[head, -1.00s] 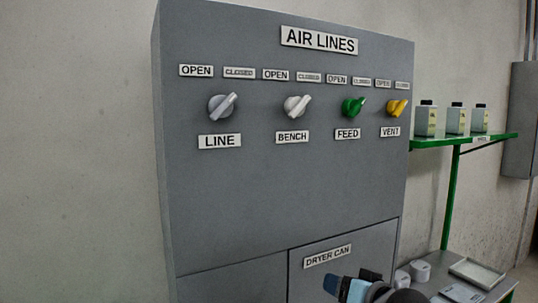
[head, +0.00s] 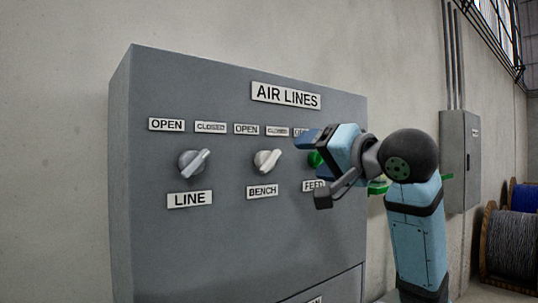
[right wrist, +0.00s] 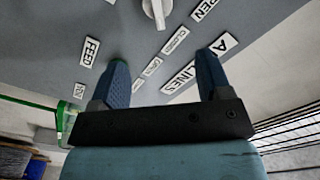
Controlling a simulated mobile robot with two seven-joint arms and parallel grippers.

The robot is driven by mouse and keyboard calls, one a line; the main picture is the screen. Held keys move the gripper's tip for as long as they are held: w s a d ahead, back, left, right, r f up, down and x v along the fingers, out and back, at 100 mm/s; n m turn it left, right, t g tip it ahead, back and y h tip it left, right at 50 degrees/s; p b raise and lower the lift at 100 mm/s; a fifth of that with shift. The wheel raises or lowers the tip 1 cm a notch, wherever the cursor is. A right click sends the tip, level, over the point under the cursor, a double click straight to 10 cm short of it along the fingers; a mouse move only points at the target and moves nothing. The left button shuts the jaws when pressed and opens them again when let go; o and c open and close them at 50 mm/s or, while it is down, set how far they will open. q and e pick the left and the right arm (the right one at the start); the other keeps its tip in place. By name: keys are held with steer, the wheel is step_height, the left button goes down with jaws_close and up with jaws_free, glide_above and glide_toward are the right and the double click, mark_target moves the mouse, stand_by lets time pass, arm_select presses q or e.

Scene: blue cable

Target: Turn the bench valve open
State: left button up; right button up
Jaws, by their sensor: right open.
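The bench valve (head: 267,161) is a white knob on the grey panel above the BENCH label (head: 262,192). Its handle tilts up to the right, toward the CLOSED plate (head: 277,131); the OPEN plate (head: 246,129) is up to its left. My right gripper (head: 312,168) is open and empty in front of the panel, right of the bench valve and apart from it, partly covering the green feed knob (head: 315,158). In the right wrist view, a white knob (right wrist: 156,10) shows at the top edge, beyond the open fingers (right wrist: 163,68). My left gripper is not in view.
The grey line knob (head: 194,163) sits left of the bench valve. My right arm hides the vent knob and most of the green shelf (head: 446,176). A wall box (head: 458,160) and cable reels (head: 510,245) stand at the right. The space left of my gripper is clear.

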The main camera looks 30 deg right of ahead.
mark_target(277, 155)
steer(key=w+p, duration=0.1)
steer(key=w, duration=0.2)
steer(key=w+p, duration=0.1)
steer(key=w, duration=0.3)
steer(key=w+a+p, duration=0.1)
steer(key=w, duration=0.3)
steer(key=shift+w, duration=0.5)
steer(key=c, duration=0.7)
steer(key=shift+c, duration=1.1)
